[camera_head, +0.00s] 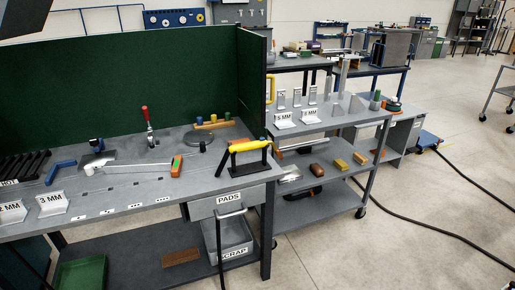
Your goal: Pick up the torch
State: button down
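What looks like the torch (250,145) has a yellow handle and a black bent neck that points down to the left. It rests across a dark stand (264,163) at the right front corner of the grey workbench (130,195). A black hose (218,250) hangs in front of the bench below it; where its upper end joins is not clear. My gripper is not in view, and nothing is seen holding the torch.
A green screen (120,85) stands behind the bench. An orange-green tool (177,166), a red-handled clamp (148,118) and a round grey disc (199,140) lie left of the torch. A shelved cart (340,185) stands close on the right. A grey SCRAP bin (232,238) sits below.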

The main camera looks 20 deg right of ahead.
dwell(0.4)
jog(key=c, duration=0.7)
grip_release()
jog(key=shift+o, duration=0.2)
